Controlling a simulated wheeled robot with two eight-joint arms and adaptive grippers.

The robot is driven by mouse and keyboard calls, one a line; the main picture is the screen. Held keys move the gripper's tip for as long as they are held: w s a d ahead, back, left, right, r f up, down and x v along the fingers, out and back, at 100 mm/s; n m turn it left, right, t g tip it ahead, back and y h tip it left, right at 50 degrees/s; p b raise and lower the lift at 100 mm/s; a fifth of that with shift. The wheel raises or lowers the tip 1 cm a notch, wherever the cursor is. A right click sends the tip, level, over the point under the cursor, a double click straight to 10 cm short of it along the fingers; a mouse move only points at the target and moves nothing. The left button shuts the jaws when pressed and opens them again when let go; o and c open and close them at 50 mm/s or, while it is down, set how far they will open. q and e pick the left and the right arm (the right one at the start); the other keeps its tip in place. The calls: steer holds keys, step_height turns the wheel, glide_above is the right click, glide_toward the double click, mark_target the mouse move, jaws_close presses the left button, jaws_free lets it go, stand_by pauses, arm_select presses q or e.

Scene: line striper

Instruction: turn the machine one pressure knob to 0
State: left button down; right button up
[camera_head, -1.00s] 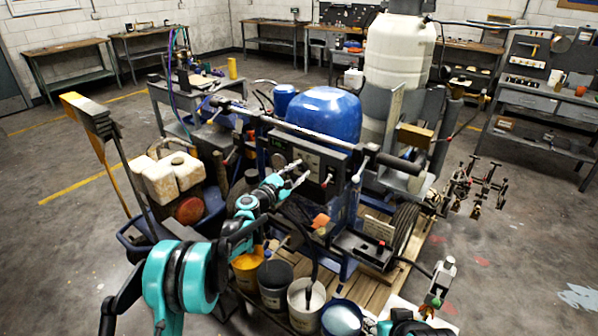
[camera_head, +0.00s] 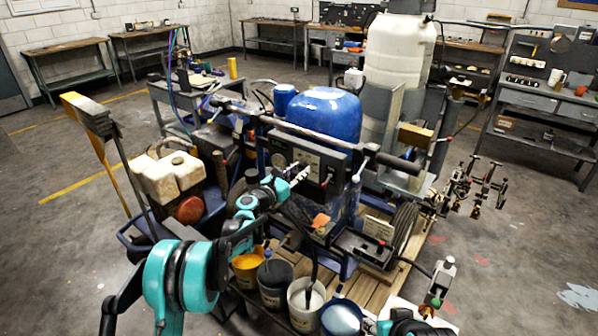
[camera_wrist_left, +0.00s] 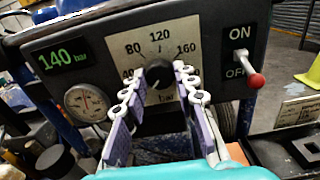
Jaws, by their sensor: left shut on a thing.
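The machine's control panel (camera_head: 305,158) faces me at the middle of the head view. In the left wrist view, the black round pressure knob (camera_wrist_left: 158,72) sits on a pale dial plate (camera_wrist_left: 140,45) with marks such as 80, 120 and 160. The green display (camera_wrist_left: 59,59) reads 140 bar. My left gripper (camera_head: 297,172) reaches the panel from the front left. In the left wrist view, its white-linked fingers with purple pads (camera_wrist_left: 160,80) are shut on the knob, one tip on each side. The knob's pointer is not clearly readable.
A red-tipped ON/OFF switch (camera_wrist_left: 255,80) is right of the knob, and a round gauge (camera_wrist_left: 86,102) is at left. A blue tank (camera_head: 325,115) stands behind the panel. Several buckets (camera_head: 303,300) stand on the pallet below. A handlebar (camera_head: 395,162) crosses above the panel.

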stand_by(0.5)
arm_select(q)
steer(key=c, duration=1.2)
jaws_free()
steer(key=shift+s, duration=0.1)
steer(key=v, duration=1.2)
